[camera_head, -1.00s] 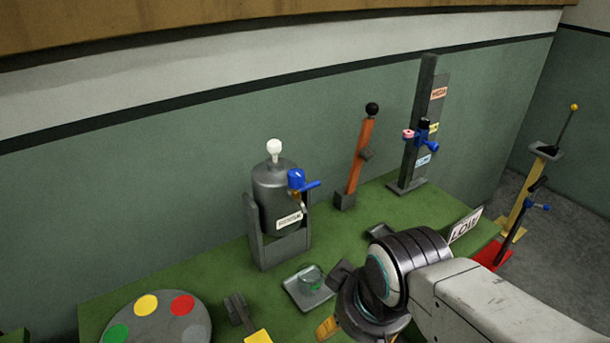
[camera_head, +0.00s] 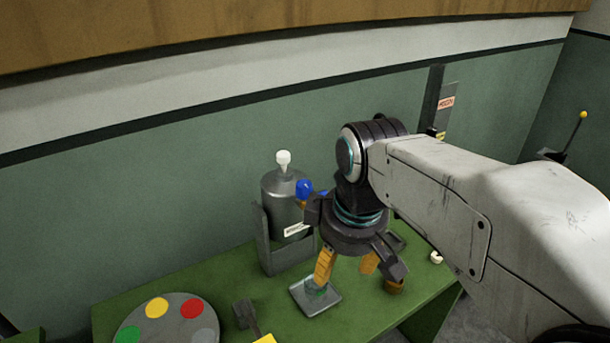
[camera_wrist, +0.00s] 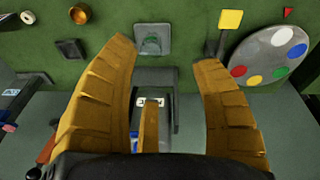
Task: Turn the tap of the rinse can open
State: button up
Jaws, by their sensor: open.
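The rinse can (camera_head: 282,205) is a grey can with a white knob on top and a pale label, standing in a dark holder against the green wall. Its blue tap (camera_head: 304,189) sticks out on the right side; the tap's right end is partly hidden behind my gripper. My gripper (camera_head: 347,268) is open, its orange fingers pointing down, in front and to the right of the can. In the wrist view the can's label shows between the fingers, and a bit of the blue tap (camera_wrist: 133,143) shows beside the middle finger. Nothing is seen between the fingertips.
A small grey tray (camera_head: 328,301) with a clear glass (camera_wrist: 151,42) stands on the green bench below my gripper. A round disc (camera_head: 165,326) with coloured spots lies at the left, beside a dark tool (camera_head: 246,314). A tall grey post (camera_head: 431,103) stands behind my arm.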

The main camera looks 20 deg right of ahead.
jog(key=w+r+n+g+p, duration=0.1)
jog(key=w+r+n+p, duration=0.2)
jog(key=w+r+n, duration=0.4)
notch_tip(320, 180, up, 2)
jog(key=n+g+p, duration=0.1)
jog(key=n+p, duration=0.2)
jog(key=n, duration=0.2)
send_over(305, 184)
jog(key=s, duration=0.1)
jog(key=shift+s+r, duration=0.1)
jog(key=shift+r, duration=0.1)
jog(key=shift+w, duration=0.35)
jog(key=shift+w+f+n, duration=0.15)
jog(key=shift+w+n, duration=0.15)
jog(key=shift+n, duration=0.2)
jog(key=shift+f+b, duration=0.4)
jog(key=shift+f, duration=3.1)
jog(key=shift+o, duration=0.2)
grip_shut()
